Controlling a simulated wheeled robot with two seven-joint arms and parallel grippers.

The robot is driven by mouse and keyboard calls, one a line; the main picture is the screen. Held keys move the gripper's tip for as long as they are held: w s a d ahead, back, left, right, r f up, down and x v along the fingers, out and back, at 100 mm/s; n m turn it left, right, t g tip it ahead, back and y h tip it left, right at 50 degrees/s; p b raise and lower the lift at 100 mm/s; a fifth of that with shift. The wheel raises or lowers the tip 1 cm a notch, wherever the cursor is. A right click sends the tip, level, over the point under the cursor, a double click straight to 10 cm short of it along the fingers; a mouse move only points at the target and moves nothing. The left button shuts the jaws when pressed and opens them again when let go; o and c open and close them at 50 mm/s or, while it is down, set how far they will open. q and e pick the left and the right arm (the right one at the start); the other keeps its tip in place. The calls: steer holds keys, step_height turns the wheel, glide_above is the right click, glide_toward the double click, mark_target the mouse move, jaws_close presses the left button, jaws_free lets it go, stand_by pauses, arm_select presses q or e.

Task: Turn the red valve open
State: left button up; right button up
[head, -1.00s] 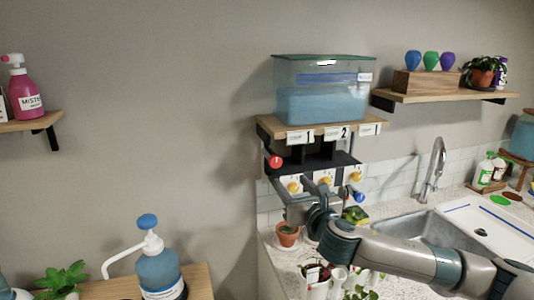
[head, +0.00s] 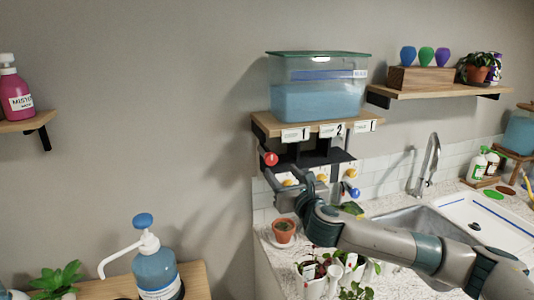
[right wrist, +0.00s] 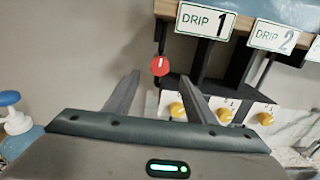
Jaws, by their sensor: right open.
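The red valve (head: 270,159) is a round red knob under the left end of the shelf that bears the blue water tank (head: 318,98). In the right wrist view the red valve (right wrist: 160,66) carries a short white mark, roughly upright. My right gripper (head: 276,181) is just below it in the head view. In the right wrist view my right gripper (right wrist: 160,78) is open and empty, its fingertips on either side of the knob's picture position; I see no contact. My left gripper is out of view.
Yellow knobs (right wrist: 178,110) sit on white plates below the black bracket. Labels DRIP 1 (right wrist: 205,20) and DRIP 2 hang on the shelf edge. A blue knob (head: 354,193) is to the right. A potted plant (head: 284,230) stands on the counter below.

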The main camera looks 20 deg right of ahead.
mark_target(267, 155)
steer(key=w+p, duration=0.4)
steer(key=w, duration=1)
steer(key=shift+w+a, duration=0.1)
steer(key=shift+a, duration=0.1)
steer(key=shift+c, duration=0.5)
steer(key=c, duration=0.9)
